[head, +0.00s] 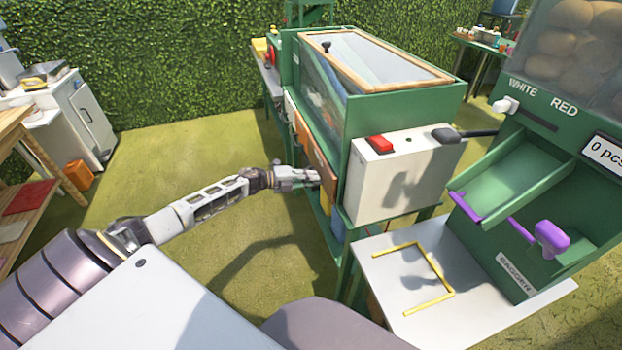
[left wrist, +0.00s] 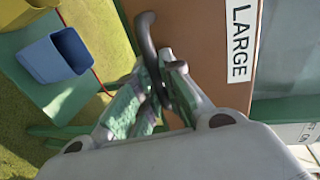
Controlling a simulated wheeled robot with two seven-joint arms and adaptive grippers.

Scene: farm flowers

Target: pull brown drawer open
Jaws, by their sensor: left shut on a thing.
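The brown drawer (left wrist: 205,45) fills the upper middle of the left wrist view and carries a white label reading LARGE. Its dark curved handle (left wrist: 146,38) stands out from the front. My left gripper (left wrist: 163,85) is shut on this handle, with the fingers on either side of it. In the head view the brown drawer front (head: 316,160) shows on the left side of the green machine, and my left gripper (head: 312,178) is at it. How far the drawer is out cannot be told. My right gripper is not in view.
The green machine (head: 390,100) has a white box (head: 405,175) with a red button on its near side. A blue bin (left wrist: 52,60) and a yellow bin (left wrist: 22,12) stand below the drawer. The bagger (head: 520,200) is at right. Open grass lies left of the machine.

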